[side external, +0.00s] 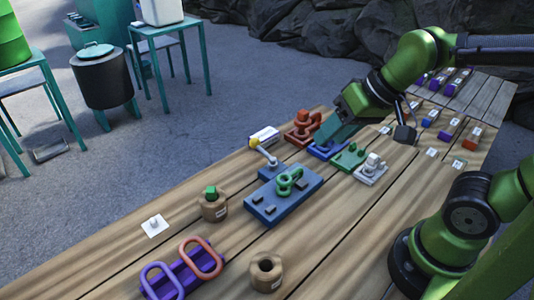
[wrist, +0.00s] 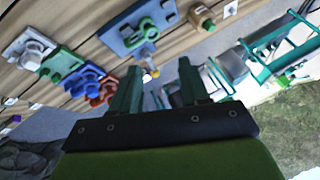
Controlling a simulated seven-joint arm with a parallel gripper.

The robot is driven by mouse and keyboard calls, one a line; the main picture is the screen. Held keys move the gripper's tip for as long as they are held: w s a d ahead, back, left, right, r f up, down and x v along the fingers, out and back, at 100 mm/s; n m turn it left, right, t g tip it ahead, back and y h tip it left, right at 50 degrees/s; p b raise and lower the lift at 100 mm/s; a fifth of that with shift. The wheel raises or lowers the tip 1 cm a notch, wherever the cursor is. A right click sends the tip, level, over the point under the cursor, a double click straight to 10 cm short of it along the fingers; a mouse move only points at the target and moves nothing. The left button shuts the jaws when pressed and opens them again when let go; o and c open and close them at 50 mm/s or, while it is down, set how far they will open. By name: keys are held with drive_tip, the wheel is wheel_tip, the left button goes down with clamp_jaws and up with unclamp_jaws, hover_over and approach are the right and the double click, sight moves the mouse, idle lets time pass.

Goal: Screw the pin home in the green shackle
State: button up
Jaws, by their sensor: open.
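The green shackle (side external: 288,181) lies on a blue fixture plate (side external: 262,208) in the middle of the bench; in the wrist view the shackle (wrist: 144,28) sits on the same plate near the top. I cannot make out how far its pin is in. My gripper (side external: 334,137) is to the right of and behind the fixture, above the coloured holders. In the wrist view its two teal fingers (wrist: 158,82) stand apart with nothing held between them.
A yellow-tipped lever (side external: 262,150) stands behind the plate. Red (side external: 300,131), green (side external: 349,158) and grey (side external: 371,169) holders are near my gripper. Wooden blocks (side external: 213,206), (side external: 266,272) and a purple rack (side external: 184,270) are at the front. Bare wood lies right of the plate.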

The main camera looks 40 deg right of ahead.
drive_tip(key=w+a+f+n+g, duration=0.3)
drive_tip(key=w+a+n+g, duration=0.15)
drive_tip(key=w+a, duration=0.45)
drive_tip(key=n+g+h, duration=0.1)
drive_tip(key=n+h, duration=0.1)
drive_tip(key=n, duration=0.5)
hover_over(211, 189)
wheel_tip(211, 189, down, 5)
drive_tip(key=shift+w+a+f, duration=0.1)
drive_tip(key=shift+w+a, duration=0.05)
drive_tip(key=shift+r+n, duration=0.2)
drive_tip(key=shift+n, duration=0.05)
drive_tip(key=shift+f, duration=1.9)
drive_tip(key=shift+f, duration=0.1)
drive_tip(key=shift+f, duration=2.25)
drive_tip(key=shift+c, duration=0.4)
